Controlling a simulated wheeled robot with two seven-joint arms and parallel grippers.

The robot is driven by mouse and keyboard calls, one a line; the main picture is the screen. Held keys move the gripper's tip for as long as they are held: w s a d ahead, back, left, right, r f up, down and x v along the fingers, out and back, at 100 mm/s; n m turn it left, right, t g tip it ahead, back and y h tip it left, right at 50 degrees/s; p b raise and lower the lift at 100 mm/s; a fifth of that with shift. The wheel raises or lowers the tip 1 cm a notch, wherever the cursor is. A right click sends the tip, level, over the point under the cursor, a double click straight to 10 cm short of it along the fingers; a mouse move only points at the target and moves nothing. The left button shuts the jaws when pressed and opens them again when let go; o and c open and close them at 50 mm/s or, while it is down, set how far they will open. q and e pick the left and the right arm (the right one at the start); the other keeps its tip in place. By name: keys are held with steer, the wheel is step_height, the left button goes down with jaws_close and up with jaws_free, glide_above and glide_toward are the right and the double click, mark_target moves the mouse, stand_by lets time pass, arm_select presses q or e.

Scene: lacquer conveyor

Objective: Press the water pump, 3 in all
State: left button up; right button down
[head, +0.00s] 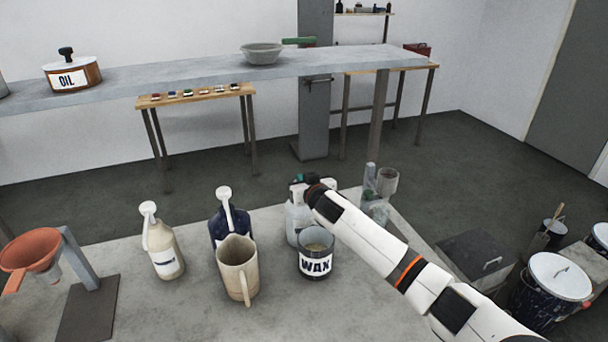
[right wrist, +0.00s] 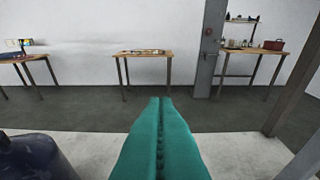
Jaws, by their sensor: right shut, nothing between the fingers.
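Three jugs stand on the grey bench. One is a beige jug (head: 166,255) with a white pump head (head: 150,210). One is a dark blue jug (head: 217,222) with a white pump head (head: 224,194), and a dark blue shape (right wrist: 35,160) shows at lower left in the right wrist view. The third is a pale translucent jug (head: 294,222), partly behind the wax tin. I cannot read which one holds water. My right gripper (head: 298,180) is over the pale jug and hides most of its top. Its teal fingers (right wrist: 160,103) are shut and empty; contact is unclear. My left gripper is out of view.
A beige pitcher (head: 236,268) and a WAX tin (head: 316,264) stand in front of the jugs. An orange funnel on a stand (head: 76,260) is at left. A raised grey shelf (head: 200,72) with an oil pot (head: 72,76) and bowl (head: 262,54) crosses behind.

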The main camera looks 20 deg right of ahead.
step_height(320, 180, up, 4)
steer(key=p, duration=0.3)
steer(key=shift+s+r+p, duration=0.1)
steer(key=shift+r+p, duration=0.05)
steer(key=shift+p, duration=0.25)
steer(key=shift+s+b, duration=0.6)
steer(key=shift+s, duration=0.2)
steer(key=b+v, duration=0.2)
steer(key=v, duration=0.5)
steer(key=shift+s, duration=0.2)
steer(key=shift+s+r, duration=0.25)
steer(key=shift+s, duration=0.15)
steer(key=shift+d, duration=0.1)
